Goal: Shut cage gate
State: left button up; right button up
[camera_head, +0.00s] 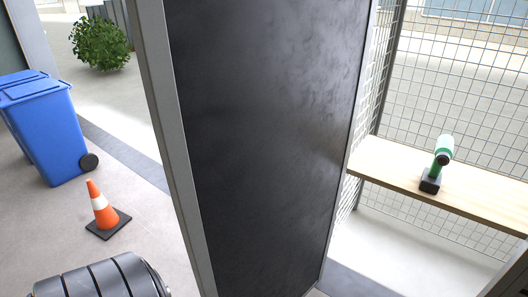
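A tall dark panel (265,140) with a grey metal frame fills the middle of the head view and appears to be the cage gate. It stands at an angle, its left edge nearer to me. To its right is the cage, with wire mesh walls (455,85) and its inside open to view. I cannot see a latch or handle on the panel. Neither of my grippers can be made out in the view.
Inside the cage, a green and black cordless drill (440,162) stands on a wooden shelf (480,192). At left are a blue wheeled bin (48,130), an orange and white cone (101,208) and a green bush (100,43). Floor between the cone and panel is clear.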

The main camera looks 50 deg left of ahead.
aim_at(253, 104)
jog(key=k+j+z, duration=0.1)
jog(key=j, duration=0.3)
jog(key=k+j+z, duration=0.1)
jog(key=k+j, duration=0.2)
jog(key=j, duration=0.15)
jog(key=k+j+z, duration=0.1)
jog(key=j, duration=0.25)
jog(key=k+j+z, duration=0.1)
jog(key=k+j, duration=0.2)
jog(key=i+j+z, duration=0.1)
jog(key=j, duration=0.55)
jog(key=i+j, duration=0.1)
jog(key=j, duration=0.5)
jog(key=i+j+z, duration=0.15)
jog(key=j, duration=0.5)
jog(key=k, duration=0.05)
